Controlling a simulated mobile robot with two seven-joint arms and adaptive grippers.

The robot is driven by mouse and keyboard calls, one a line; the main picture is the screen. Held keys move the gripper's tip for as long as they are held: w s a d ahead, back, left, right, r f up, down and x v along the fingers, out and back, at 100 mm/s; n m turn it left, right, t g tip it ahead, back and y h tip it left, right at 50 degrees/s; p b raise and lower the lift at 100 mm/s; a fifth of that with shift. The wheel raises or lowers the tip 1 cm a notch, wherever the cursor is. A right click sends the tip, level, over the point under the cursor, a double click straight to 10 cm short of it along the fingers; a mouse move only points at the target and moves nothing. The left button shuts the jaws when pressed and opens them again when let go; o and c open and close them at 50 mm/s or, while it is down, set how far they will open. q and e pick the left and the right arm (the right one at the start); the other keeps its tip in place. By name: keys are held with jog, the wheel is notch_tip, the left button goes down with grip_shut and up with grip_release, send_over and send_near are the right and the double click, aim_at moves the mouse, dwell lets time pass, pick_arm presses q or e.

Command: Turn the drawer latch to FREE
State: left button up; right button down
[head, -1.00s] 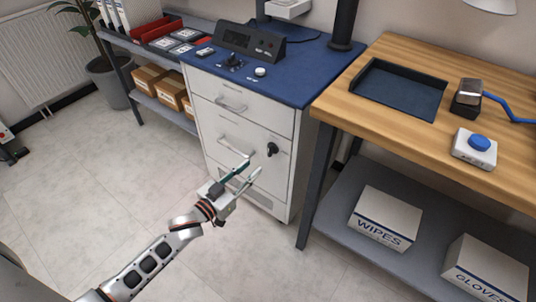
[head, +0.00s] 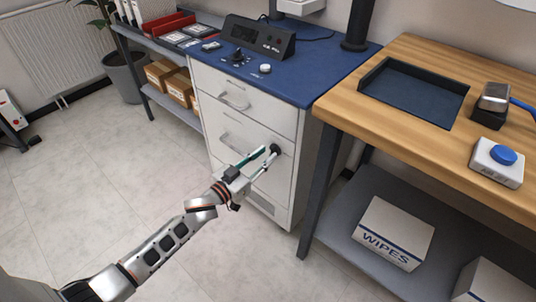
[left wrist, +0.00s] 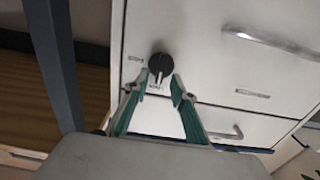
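The drawer latch (head: 276,149) is a black knob on the white drawer cabinet's front (head: 239,128), beside the middle drawer. In the left wrist view the latch (left wrist: 160,65) shows a round base with a bar pointing down the picture. Small labels sit left of it and below it, too small to read surely. My left gripper (head: 267,155) is at the latch, with its fingers apart. In the left wrist view its fingertips (left wrist: 160,80) lie on either side of the bar, with gaps visible. Whether they touch it is unclear. My right gripper is out of view.
The cabinet has bar handles (head: 235,101) on its drawers. A wooden bench (head: 430,75) stands to the right, its dark leg (head: 322,180) close to the latch side. A box marked WIPES (head: 393,232) is on its lower shelf.

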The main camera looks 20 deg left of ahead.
pick_arm(q)
jog(key=shift+w+d, duration=0.25)
jog(key=shift+w, duration=0.4)
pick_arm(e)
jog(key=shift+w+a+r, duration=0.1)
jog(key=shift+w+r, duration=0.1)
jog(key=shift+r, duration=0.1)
pick_arm(q)
grip_shut()
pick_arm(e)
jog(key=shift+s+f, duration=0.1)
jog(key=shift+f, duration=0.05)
